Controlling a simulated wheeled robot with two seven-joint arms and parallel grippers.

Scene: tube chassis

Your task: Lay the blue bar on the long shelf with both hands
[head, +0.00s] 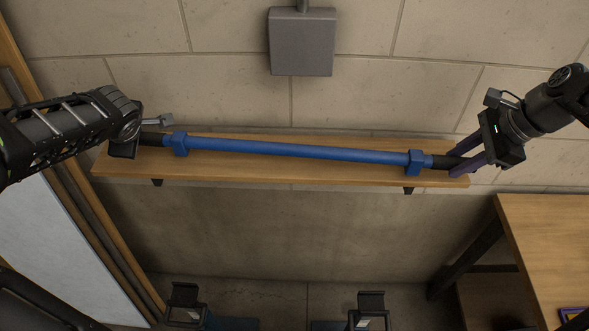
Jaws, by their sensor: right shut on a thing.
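The blue bar (300,150) has a blue block near each end and black grips at its ends. It lies lengthwise over the long wooden shelf (280,174) on the wall, its right end a little lower in the picture. I cannot tell whether it touches the shelf top. My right gripper (460,160), with purple fingers, is shut on the bar's right black grip. My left gripper (137,145) is at the bar's left black grip; its fingers are mostly hidden by its own body, so its grip is unclear.
A grey box (301,42) hangs on the block wall above the shelf. Dark brackets (157,182) support the shelf from below. A wooden table (555,240) stands at the lower right. A wood-framed pale panel (50,235) is at the left.

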